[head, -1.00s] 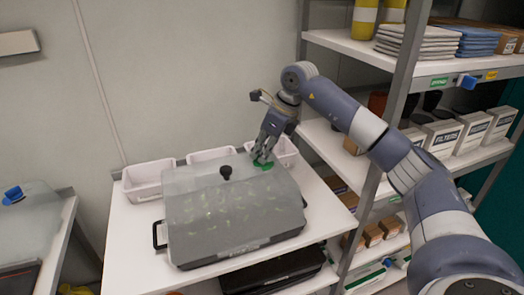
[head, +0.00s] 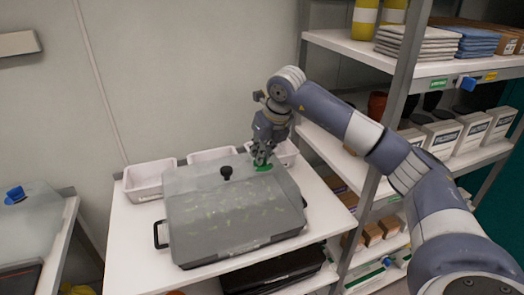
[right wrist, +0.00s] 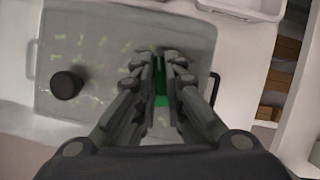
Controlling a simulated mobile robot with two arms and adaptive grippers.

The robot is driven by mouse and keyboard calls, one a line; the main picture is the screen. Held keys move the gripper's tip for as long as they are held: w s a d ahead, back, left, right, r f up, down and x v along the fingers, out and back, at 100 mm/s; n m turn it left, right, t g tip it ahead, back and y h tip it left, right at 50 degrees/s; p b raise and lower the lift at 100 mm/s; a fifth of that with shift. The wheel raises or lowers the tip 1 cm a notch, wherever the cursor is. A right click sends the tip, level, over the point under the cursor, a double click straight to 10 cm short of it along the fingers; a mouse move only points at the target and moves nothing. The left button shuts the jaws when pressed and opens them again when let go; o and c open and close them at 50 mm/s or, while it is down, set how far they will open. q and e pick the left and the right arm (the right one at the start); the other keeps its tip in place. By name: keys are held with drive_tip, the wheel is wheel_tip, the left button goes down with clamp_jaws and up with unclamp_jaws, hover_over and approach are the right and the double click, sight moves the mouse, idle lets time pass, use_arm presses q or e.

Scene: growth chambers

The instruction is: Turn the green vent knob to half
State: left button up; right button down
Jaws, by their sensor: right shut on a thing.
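The green vent knob (head: 264,167) sits on the upper right of the grey translucent lid of the growth chamber (head: 235,212). My right gripper (head: 261,160) is over it with its fingers shut on it. In the right wrist view the green knob (right wrist: 160,85) shows as a narrow strip between the two fingers (right wrist: 160,62). The fingers hide most of the knob, so its exact setting cannot be read. My left gripper is in neither view.
A black round knob (head: 226,172) stands on the lid left of the green one. White bins (head: 148,180) stand behind the chamber. A shelf rack with its post (head: 385,120) stands close on the right. The white bench (head: 130,245) is clear at the left.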

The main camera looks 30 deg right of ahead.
drive_tip(key=shift+a+m+h, duration=0.1)
drive_tip(key=shift+m+h, duration=0.3)
drive_tip(key=shift+m, duration=0.8)
drive_tip(key=shift+f, duration=0.1)
drive_tip(key=c, duration=1.7)
unclamp_jaws()
drive_tip(key=v, duration=1.2)
drive_tip(key=shift+w+a, duration=0.1)
drive_tip(key=shift+w, duration=0.1)
